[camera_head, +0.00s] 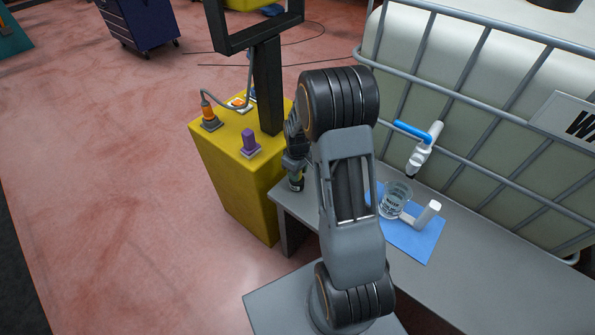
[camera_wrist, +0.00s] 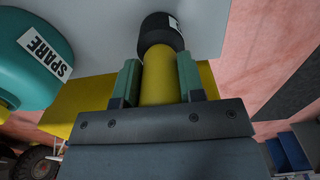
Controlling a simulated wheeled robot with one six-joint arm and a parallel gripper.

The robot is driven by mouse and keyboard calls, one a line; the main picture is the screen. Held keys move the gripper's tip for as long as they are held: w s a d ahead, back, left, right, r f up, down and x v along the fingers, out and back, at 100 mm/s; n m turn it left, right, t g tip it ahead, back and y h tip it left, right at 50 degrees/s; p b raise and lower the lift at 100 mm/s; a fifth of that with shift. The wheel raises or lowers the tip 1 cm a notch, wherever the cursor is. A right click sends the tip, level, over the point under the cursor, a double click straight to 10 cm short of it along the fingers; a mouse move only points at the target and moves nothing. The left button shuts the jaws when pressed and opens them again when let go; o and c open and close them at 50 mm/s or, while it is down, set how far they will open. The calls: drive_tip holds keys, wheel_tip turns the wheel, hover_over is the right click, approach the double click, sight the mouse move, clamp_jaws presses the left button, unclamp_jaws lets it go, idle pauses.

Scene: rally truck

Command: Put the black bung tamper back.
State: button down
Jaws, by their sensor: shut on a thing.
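My gripper (camera_wrist: 159,82) is shut on the yellow shaft (camera_wrist: 158,76) of the black bung tamper (camera_wrist: 160,32). The tamper's black head, with part of a white label, points away from the jaws. In the head view my gripper (camera_head: 294,160) is mostly hidden behind my arm. The dark end of the tamper (camera_head: 296,184) shows below it, close to the left end of the grey bench (camera_head: 480,262). I cannot tell whether it touches the bench. No place for the tamper can be made out for certain.
A yellow block (camera_head: 232,175) stands left of the bench, with an orange plug (camera_head: 208,114) and a purple piece (camera_head: 250,141) on top and a dark post. A blue mat (camera_head: 418,247) holds a clear cup (camera_head: 394,199) and a white piece (camera_head: 428,213). A caged tank (camera_head: 480,85) stands behind.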

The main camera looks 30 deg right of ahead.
drive_tip(key=shift+f, duration=0.2)
drive_tip(key=c, duration=0.7)
unclamp_jaws()
drive_tip(key=shift+r, duration=0.1)
